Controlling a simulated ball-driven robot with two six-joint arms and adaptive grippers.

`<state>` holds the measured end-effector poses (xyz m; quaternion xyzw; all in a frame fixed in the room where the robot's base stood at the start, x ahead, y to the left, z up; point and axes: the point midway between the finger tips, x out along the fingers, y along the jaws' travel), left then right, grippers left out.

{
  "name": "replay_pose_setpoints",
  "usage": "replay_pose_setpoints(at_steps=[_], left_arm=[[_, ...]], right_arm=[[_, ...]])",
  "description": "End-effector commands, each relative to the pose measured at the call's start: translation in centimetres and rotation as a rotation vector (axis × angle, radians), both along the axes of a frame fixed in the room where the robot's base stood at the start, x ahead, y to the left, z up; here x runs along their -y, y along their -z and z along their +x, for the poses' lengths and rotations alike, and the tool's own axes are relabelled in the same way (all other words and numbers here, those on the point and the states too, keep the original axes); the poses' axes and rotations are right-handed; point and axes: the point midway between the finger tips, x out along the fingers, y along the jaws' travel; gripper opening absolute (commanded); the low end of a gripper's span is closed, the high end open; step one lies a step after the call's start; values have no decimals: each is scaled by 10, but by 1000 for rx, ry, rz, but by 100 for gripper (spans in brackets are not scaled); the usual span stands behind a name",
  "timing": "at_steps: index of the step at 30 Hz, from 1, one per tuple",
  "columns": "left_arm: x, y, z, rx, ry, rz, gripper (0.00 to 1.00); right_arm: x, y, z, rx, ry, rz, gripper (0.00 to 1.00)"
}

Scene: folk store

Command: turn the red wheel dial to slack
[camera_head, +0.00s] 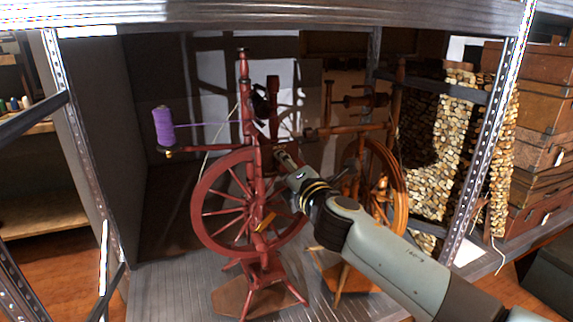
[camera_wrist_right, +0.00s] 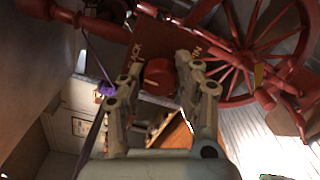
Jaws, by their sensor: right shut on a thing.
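The red spinning wheel (camera_head: 200,207) stands on the shelf floor, and part of its spoked rim (camera_wrist_right: 238,99) shows in the right wrist view. Its red dial (camera_wrist_right: 160,76) is a short round knob on a brown panel. Lettering ending in "ACK" is left of the dial and partly hidden lettering is right of it. My right gripper (camera_wrist_right: 161,66) has one finger on each side of the dial and is shut on it. In the head view my right gripper (camera_head: 284,157) reaches the wheel's upper right, and the dial is hidden there. The left gripper is not in view.
A purple thread spool (camera_head: 163,125) stands at the left end of the wheel's arm. An orange-brown spinning wheel (camera_head: 398,190) is close behind my right arm. Metal shelf posts (camera_head: 80,150) frame the bay, and stacked brown cases (camera_head: 545,110) stand at right.

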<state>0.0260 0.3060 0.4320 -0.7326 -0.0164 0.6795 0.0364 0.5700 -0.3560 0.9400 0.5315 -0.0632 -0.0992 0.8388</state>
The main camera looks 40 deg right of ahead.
Motion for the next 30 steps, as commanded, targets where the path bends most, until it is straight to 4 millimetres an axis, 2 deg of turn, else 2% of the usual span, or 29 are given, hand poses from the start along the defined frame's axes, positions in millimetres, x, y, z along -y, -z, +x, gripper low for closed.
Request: replay_pose_setpoints(at_steps=[16,17,21,30], left_arm=[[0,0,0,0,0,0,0],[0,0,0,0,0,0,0],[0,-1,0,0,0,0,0],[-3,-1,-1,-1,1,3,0]], right_arm=[[0,4,-1,-12,0,-22,0],[0,4,-1,-12,0,-22,36],[0,3,-1,-10,0,-21,55],[-1,1,-2,-8,0,-22,56]])
